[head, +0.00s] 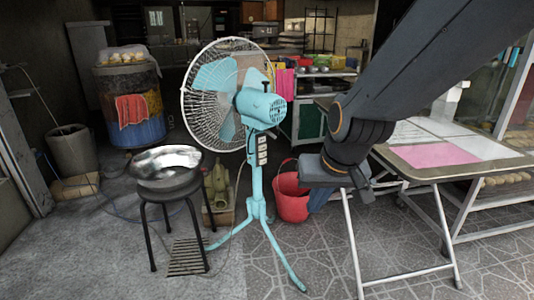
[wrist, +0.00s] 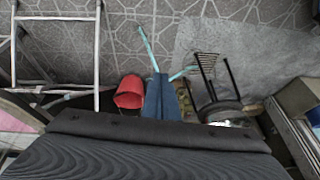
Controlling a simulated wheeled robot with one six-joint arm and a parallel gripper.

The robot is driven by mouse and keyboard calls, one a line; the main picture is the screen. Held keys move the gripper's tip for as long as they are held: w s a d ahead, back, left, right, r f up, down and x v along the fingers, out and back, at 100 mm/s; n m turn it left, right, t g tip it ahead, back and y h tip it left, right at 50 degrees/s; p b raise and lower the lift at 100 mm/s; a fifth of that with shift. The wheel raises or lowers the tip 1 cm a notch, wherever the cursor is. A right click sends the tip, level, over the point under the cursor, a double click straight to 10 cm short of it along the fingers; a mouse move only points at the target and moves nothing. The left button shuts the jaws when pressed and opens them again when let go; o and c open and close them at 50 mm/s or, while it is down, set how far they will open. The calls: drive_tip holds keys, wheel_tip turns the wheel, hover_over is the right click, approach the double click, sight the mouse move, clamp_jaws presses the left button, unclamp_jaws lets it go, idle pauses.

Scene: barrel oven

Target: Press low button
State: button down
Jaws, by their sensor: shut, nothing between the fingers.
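A turquoise standing fan (head: 260,108) with a white wire cage is at the centre of the head view. Several small pale buttons (head: 262,151) run down its column below the motor; their labels are too small to read, so I cannot tell which is low. My gripper (head: 317,203) is shut and empty, pointing down, right of the fan's column and lower than the buttons, apart from them in the picture. In the wrist view my gripper (wrist: 160,78) hides part of the fan; its turquoise legs (wrist: 149,45) show beyond the fingertips. The buttons are not visible there.
A red bucket (head: 291,205) stands behind my gripper, also in the wrist view (wrist: 130,93). A black stool (head: 171,197) with a metal basin (head: 166,165) is left of the fan. A folding table (head: 455,167) stands right. Tiled floor (head: 300,255) in front is clear.

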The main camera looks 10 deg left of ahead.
sight(263, 148)
drive_tip(key=w+a+f+m+t+b, duration=0.1)
drive_tip(key=w+a+f+t+b, duration=0.2)
drive_tip(key=w+t, duration=0.3)
drive_tip(key=w+a+f+m+t+b, duration=0.1)
drive_tip(key=w+a+f+t+b, duration=0.2)
drive_tip(key=w, duration=1.4)
drive_tip(key=w+a+f+m+t+y+b, duration=0.1)
drive_tip(key=w+a+f+t+b, duration=0.2)
drive_tip(key=w+t+b, duration=0.4)
drive_tip(key=w+f+t, duration=0.1)
drive_tip(key=w+t, duration=0.2)
drive_tip(key=w, duration=0.2)
drive_tip(key=shift+w+f+m, duration=0.2)
drive_tip(key=shift+w+m, duration=0.05)
drive_tip(key=shift+m, duration=0.05)
drive_tip(key=shift+w, duration=0.1)
drive_tip(key=w+a+b, duration=0.4)
drive_tip(key=w+a, duration=0.2)
drive_tip(key=shift+b, duration=0.4)
drive_tip(key=shift+w+a, duration=0.1)
drive_tip(key=shift+a, duration=0.1)
drive_tip(key=shift+w+a, duration=0.2)
